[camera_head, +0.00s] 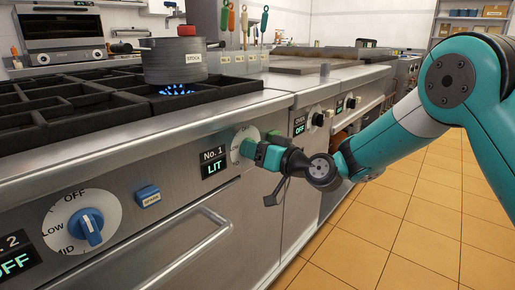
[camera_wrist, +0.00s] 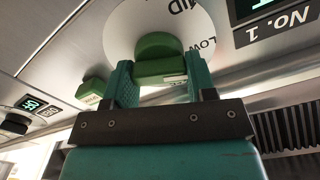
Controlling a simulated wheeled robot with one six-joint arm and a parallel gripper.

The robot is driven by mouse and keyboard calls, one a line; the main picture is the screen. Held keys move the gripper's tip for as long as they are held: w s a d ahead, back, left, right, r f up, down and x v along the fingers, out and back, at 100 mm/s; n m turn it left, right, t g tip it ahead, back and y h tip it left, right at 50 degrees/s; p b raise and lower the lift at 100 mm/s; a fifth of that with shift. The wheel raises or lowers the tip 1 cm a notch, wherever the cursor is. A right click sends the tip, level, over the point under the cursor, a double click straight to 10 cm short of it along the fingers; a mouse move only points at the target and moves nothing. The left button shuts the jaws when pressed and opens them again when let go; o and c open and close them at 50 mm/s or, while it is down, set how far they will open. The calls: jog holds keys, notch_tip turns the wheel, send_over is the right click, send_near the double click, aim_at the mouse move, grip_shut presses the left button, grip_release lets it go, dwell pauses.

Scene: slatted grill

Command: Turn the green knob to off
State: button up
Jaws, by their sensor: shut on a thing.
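The green knob (camera_wrist: 160,57) sits on a white round dial (camera_wrist: 203,22) on the stove's front panel. In the wrist view, which looks upside down, the dial shows LOW and MID. My gripper (camera_wrist: 158,82) is shut on the green knob, one finger on each side. In the head view my gripper (camera_head: 261,154) reaches the No. 1 dial (camera_head: 236,146) from the right and hides most of the knob. The No. 1 display (camera_head: 214,167) beside it reads LIT.
A blue flame (camera_head: 176,89) burns under a dark pot (camera_head: 172,62) labelled STOCK. A blue knob (camera_head: 86,227) on the No. 2 dial and a blue button (camera_head: 147,195) lie to the left. An oven handle (camera_head: 190,252) juts out below. Tiled floor (camera_head: 385,225) is clear at right.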

jog(key=m+p, duration=0.1)
jog(key=m, duration=0.2)
jog(key=shift+r+m, duration=0.1)
jog(key=shift+m, duration=0.2)
jog(key=m+p, duration=0.2)
jog(key=m, duration=0.1)
jog(key=shift+m, duration=0.3)
jog(key=m+p, duration=0.3)
jog(key=m, duration=0.1)
jog(key=shift+f+m+p, duration=0.25)
jog(key=shift+m+p, duration=0.45)
jog(key=shift+m, duration=0.6)
jog(key=o, duration=0.9)
jog(key=shift+o, duration=0.2)
jog(key=shift+w, duration=0.1)
jog(key=shift+d, duration=0.1)
